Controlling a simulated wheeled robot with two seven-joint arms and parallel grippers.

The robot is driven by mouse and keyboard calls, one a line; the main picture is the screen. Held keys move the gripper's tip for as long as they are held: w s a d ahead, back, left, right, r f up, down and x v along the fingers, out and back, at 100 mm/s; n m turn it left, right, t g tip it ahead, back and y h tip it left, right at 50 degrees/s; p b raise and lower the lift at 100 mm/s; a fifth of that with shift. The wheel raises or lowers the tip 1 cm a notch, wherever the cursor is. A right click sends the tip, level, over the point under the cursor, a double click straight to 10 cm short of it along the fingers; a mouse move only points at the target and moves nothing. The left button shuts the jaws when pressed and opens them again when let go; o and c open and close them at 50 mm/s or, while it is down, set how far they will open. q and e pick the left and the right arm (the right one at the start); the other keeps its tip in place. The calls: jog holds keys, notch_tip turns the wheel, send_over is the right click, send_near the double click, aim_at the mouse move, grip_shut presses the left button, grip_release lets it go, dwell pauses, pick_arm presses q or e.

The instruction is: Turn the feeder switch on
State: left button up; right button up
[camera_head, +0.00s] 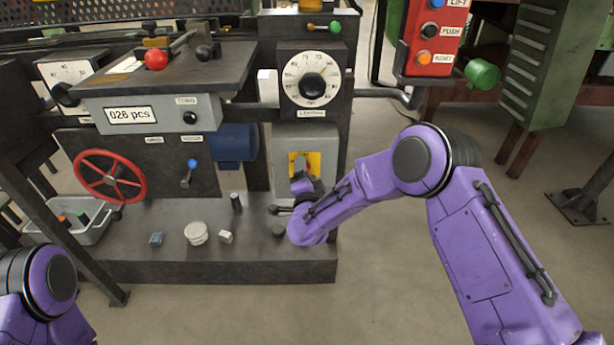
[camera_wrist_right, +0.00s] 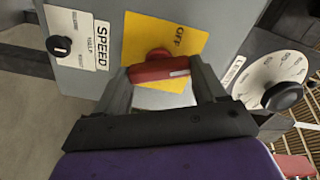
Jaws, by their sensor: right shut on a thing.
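The switch is a red handle (camera_wrist_right: 160,70) on a yellow plate (camera_wrist_right: 196,42) marked OFF, on the front of a grey box. In the head view the yellow plate (camera_head: 313,158) shows above my right gripper, and my wrist hides part of the switch. My right gripper (camera_wrist_right: 163,78) is shut on the red handle, with one finger at each end of it. The handle lies roughly across the wrist picture. My left gripper is out of view; only a part of my left arm shows at the lower left of the head view.
A SPEED panel with a black knob (camera_wrist_right: 60,46) sits beside the plate. A large dial (camera_head: 313,80) is above the grey box. A red handwheel (camera_head: 110,176), a blue-tipped lever (camera_head: 188,172) and small parts on the bench (camera_head: 180,268) are to the left. A red button box (camera_head: 436,38) hangs right.

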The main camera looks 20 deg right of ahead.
jog(key=m, duration=0.1)
jog(key=m+b, duration=0.1)
jog(key=m, duration=0.1)
jog(key=m+b, duration=0.1)
jog(key=shift+f+m, duration=0.25)
jog(key=shift+m, duration=0.15)
dwell(0.4)
jog(key=o, duration=1)
jog(key=shift+r, duration=0.1)
jog(key=shift+o, duration=0.2)
jog(key=shift+s, duration=0.15)
jog(key=v, duration=1)
jog(key=shift+s, duration=0.15)
